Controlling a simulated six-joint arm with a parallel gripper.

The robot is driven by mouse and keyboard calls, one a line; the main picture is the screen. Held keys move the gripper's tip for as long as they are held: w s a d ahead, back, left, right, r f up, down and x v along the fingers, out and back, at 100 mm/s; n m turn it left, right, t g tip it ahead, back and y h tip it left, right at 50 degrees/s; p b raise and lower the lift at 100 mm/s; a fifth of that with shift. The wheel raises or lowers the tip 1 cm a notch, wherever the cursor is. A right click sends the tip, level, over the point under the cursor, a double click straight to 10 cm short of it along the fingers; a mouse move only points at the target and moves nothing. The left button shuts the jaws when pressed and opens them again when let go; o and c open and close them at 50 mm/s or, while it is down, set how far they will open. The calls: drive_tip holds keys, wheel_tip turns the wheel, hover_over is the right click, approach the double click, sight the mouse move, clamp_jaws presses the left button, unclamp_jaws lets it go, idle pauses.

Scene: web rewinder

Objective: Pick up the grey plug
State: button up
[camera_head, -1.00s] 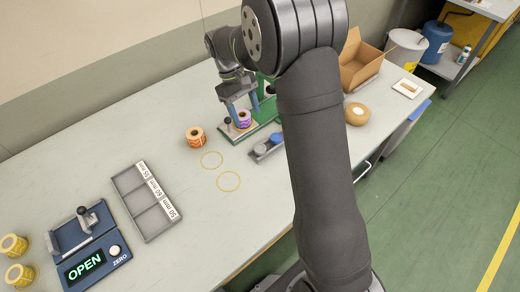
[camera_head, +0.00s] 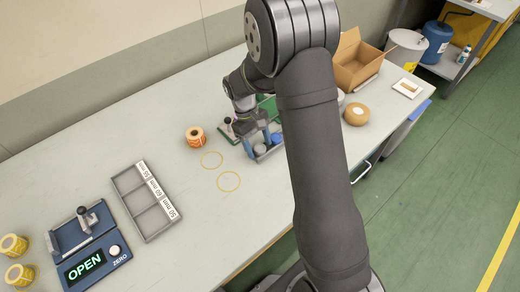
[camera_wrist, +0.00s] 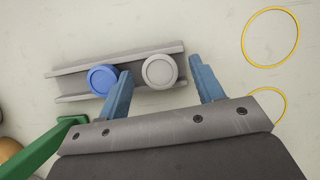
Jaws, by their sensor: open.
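The grey plug (camera_wrist: 160,71) sits in a grey channel-shaped holder (camera_wrist: 70,84), beside the blue plug (camera_wrist: 102,79). In the head view the grey plug (camera_head: 260,149) and the blue plug (camera_head: 276,139) show small, close to my gripper. My gripper (camera_wrist: 160,80) is open with blue fingers. In the wrist view its fingers lie on either side of the grey plug, the left one between the two plugs and overlapping the blue one's edge. No contact with the grey plug shows. In the head view my gripper (camera_head: 258,146) is over the holder.
A green stand (camera_wrist: 45,152) is close to my gripper's left in the wrist view. Two yellow rings (camera_head: 228,181) mark the bare table. An orange-labelled roll (camera_head: 196,137), a grey labelled tray (camera_head: 160,222) and a blue device reading OPEN (camera_head: 85,240) stand left. A cardboard box (camera_head: 358,62) stands behind.

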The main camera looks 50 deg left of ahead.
sight(263, 150)
drive_tip(key=c, duration=1)
drive_tip(key=shift+c, duration=0.3)
drive_tip(key=shift+r, duration=0.1)
drive_tip(key=shift+r, duration=0.5)
wheel_tip(263, 150, up, 3)
drive_tip(key=shift+f, duration=0.1)
drive_tip(key=w+d+r, duration=0.6)
drive_tip(key=d+r, duration=0.1)
drive_tip(key=d, duration=0.2)
drive_tip(key=shift+w+d, duration=0.25)
drive_tip(key=shift+d, duration=0.1)
